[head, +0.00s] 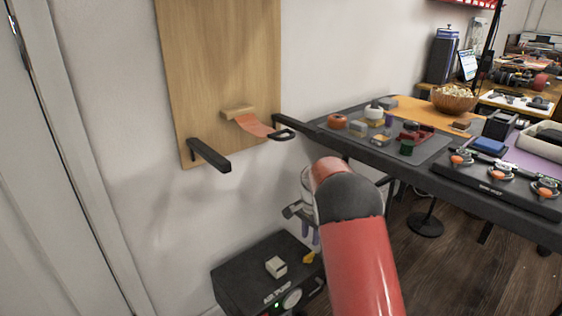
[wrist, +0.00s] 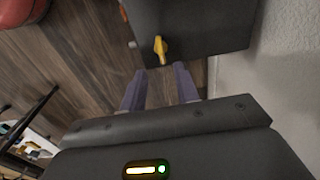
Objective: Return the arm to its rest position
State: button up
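My red and dark arm (head: 358,240) reaches down through the middle of the head view. My gripper (head: 310,237) is partly hidden behind the arm, low between the wall and the long table. In the wrist view, the two purple fingers of my gripper (wrist: 160,70) stand apart. Only wooden floor shows between them, so it is open and empty. The fingers point toward a black box (wrist: 205,25) with a yellow knob (wrist: 160,48). They look apart from it.
The black box (head: 240,283) carries a small pale block (head: 276,266). The dark table edge (head: 440,185) runs right of my arm, with several parts on a grey mat (head: 345,143).

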jog(key=s+r+n+t, duration=0.3)
jog(key=s+r+n, duration=0.1)
jog(key=s+r, duration=1.25)
jog(key=s+r+n+t, duration=0.2)
jog(key=s+r+n, duration=0.2)
jog(key=s, duration=1.7)
jog(key=n, duration=0.2)
jog(key=shift+s+d+n+t, duration=0.15)
jog(key=shift+d+n+t, duration=0.15)
jog(key=shift+d+n, duration=0.1)
